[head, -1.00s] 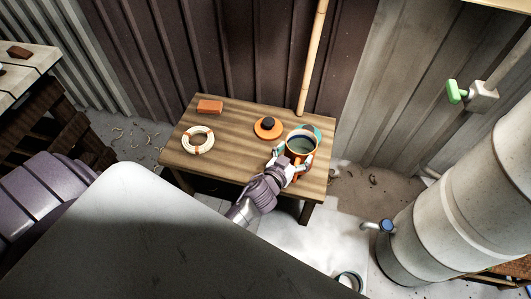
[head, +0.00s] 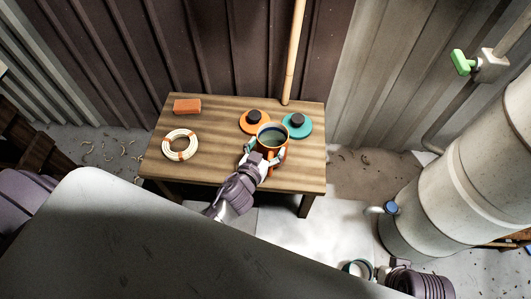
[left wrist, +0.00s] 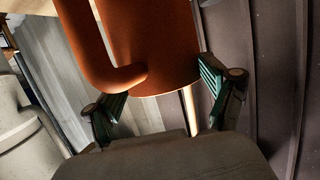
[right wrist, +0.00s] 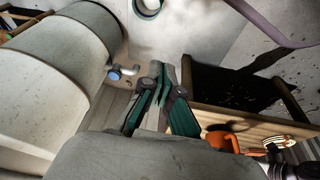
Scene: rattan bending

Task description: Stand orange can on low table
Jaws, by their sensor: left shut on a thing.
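The orange can (head: 264,147), open at the top and dark inside, is upright over the right half of the low table (head: 218,166). In the head view it is in front of an orange lid and a teal lid. My left gripper (head: 265,155) is shut on it from the front. In the left wrist view the can (left wrist: 150,45) and its curved handle fill the space between the green-padded fingers. Whether its base touches the tabletop is hidden. My right gripper (right wrist: 163,95) is away from the table, its fingers close together with nothing seen between them.
An orange lid (head: 245,126) and a teal lid (head: 304,131), both with dark knobs, lie behind the can. A brick (head: 187,106) and a cream coil (head: 168,149) lie at the left. A bamboo pole (head: 294,45) stands behind. A large grey tank (head: 430,190) stands right.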

